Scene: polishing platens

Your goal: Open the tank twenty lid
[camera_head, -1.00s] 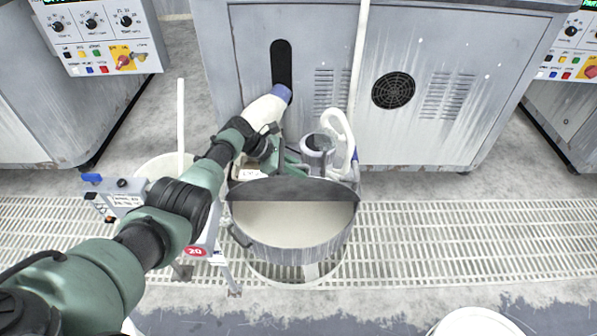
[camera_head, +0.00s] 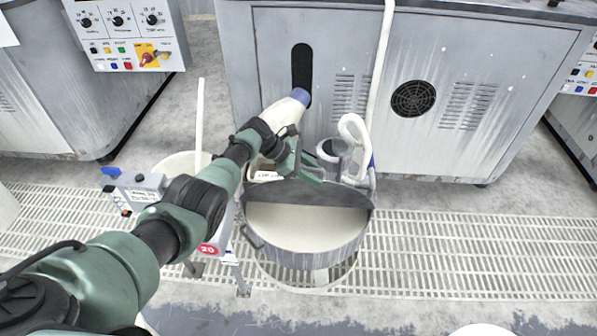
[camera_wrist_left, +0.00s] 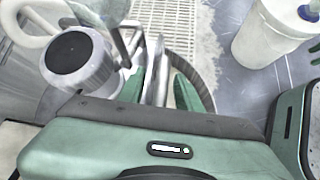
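The round grey tank (camera_head: 310,258) marked by a red "20" tag (camera_head: 208,249) stands on the floor grating. Its lid (camera_head: 308,192), a dark half-round flap, stands raised across the tank's middle. The front half is uncovered and shows cream liquid (camera_head: 305,224).
A grey pump (camera_head: 334,150) with a white hose (camera_head: 352,128) stands at the tank's back. A control box (camera_head: 137,190) is on the left. A grey machine cabinet (camera_head: 455,150) blocks the rear. The grating (camera_head: 470,250) to the right is clear.

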